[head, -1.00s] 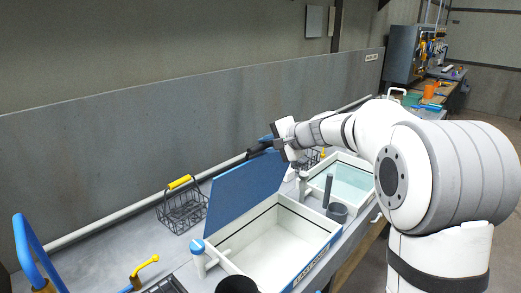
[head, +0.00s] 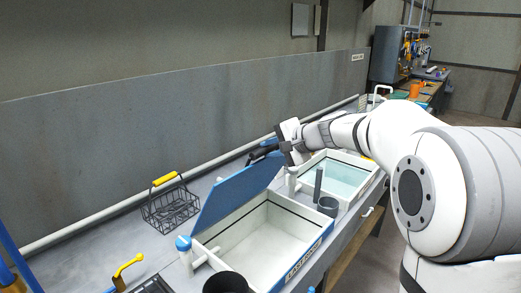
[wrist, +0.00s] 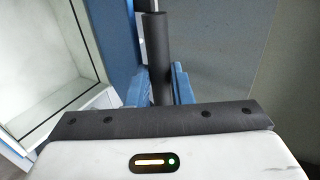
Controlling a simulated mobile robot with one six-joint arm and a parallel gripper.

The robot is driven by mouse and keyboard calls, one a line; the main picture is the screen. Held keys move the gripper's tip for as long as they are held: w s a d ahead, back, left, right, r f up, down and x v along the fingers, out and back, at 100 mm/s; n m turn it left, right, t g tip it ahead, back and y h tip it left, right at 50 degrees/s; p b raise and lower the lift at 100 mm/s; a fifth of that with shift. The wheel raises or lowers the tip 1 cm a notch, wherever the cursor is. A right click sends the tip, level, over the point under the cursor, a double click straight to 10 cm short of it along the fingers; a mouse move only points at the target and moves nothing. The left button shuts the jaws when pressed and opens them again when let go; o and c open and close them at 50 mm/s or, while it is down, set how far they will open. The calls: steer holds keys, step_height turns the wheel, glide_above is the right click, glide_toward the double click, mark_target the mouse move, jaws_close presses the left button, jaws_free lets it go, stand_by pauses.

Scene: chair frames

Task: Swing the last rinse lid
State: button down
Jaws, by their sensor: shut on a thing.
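The last rinse tank (head: 312,262) is a white box with a blue labelled front on the bench. Its blue lid (head: 232,197) stands raised and tilted along the back edge, so the tank interior shows. My gripper (head: 266,149) is at the upper right of the lid. In the wrist view its blue fingers (wrist: 167,88) are shut on a dark round handle bar (wrist: 154,55). The lid (wrist: 118,35) shows beside the bar, with the tank (wrist: 50,60) to the left.
A second tank (head: 345,176) with pale liquid stands beyond, close to my arm. A wire basket (head: 170,206) with a yellow handle sits behind left. A white pipe runs along the wall.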

steer(key=s+d+f+b, duration=0.2)
steer(key=shift+d+f+b, duration=0.3)
steer(key=shift+d+b, duration=0.05)
steer(key=s+d+f+b, duration=0.3)
steer(key=d+f+b, duration=0.1)
steer(key=b, duration=0.3)
steer(key=shift+s+d+f, duration=0.3)
steer(key=shift+d+f, duration=0.05)
steer(key=shift+f, duration=0.25)
steer(key=shift+f, duration=0.1)
